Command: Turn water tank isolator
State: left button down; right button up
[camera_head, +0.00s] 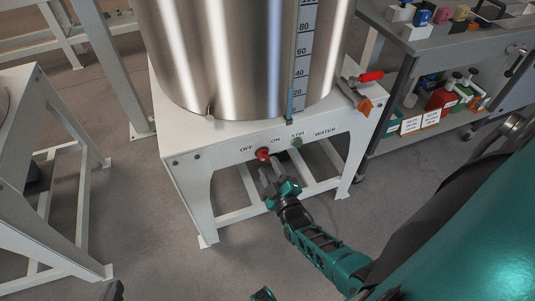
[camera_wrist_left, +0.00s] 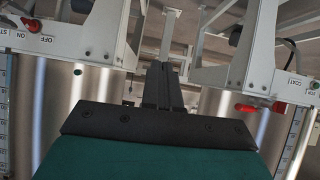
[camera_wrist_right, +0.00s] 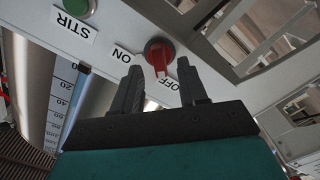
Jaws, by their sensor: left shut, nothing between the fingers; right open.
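The red rotary isolator switch (camera_head: 263,153) is on the front of the white stand, between the OFF and ON labels. In the right wrist view the red switch (camera_wrist_right: 158,52) has its handle pointing down in the picture, close to the OFF label. My right gripper (camera_head: 267,173) is open just in front of the switch. In the right wrist view its fingers (camera_wrist_right: 162,88) sit either side of the handle's line; contact is not clear. My left gripper (camera_wrist_left: 164,84) is shut and empty, away from the switch.
A steel tank (camera_head: 235,60) stands on the white stand (camera_head: 190,175). A green STIR button (camera_head: 296,142) is right of the switch. A red-handled valve (camera_head: 370,77) is at the stand's right corner. A grey bench (camera_head: 425,45) with containers stands at the right. Another white stand (camera_head: 40,215) is at the left.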

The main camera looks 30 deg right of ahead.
pick_arm(q)
jog(key=shift+s+a+r+p, duration=0.15)
jog(key=shift+r+p, duration=0.25)
jog(key=shift+p, duration=0.15)
jog(key=shift+s+a+r+p, duration=0.1)
jog(key=shift+s+r+p, duration=0.05)
jog(key=shift+r+p, duration=0.3)
pick_arm(e)
jog(key=v, duration=1)
jog(key=shift+w, duration=0.1)
pick_arm(q)
jog(key=shift+y, duration=0.5)
jog(key=a+r+p, duration=0.1)
jog(key=p, duration=0.1)
jog(key=r+p, duration=0.1)
jog(key=p, duration=0.2)
jog(key=s+a+r+p, duration=0.1)
jog(key=r+p, duration=0.1)
jog(key=shift+a, duration=0.3)
pick_arm(e)
jog(key=s+a+r+m+g+y, duration=0.2)
jog(key=a+r+g+y, duration=0.1)
jog(key=r, duration=0.4)
jog(key=s+a+r+m+g+y, duration=0.1)
jog(key=s+a+r+g+y, duration=0.1)
jog(key=a+r, duration=0.4)
notch_tip(320, 180, up, 3)
jog(key=shift+s+a+f+m+g+y, duration=0.3)
jog(key=shift+m+g+y, duration=0.15)
jog(key=shift+g, duration=0.45)
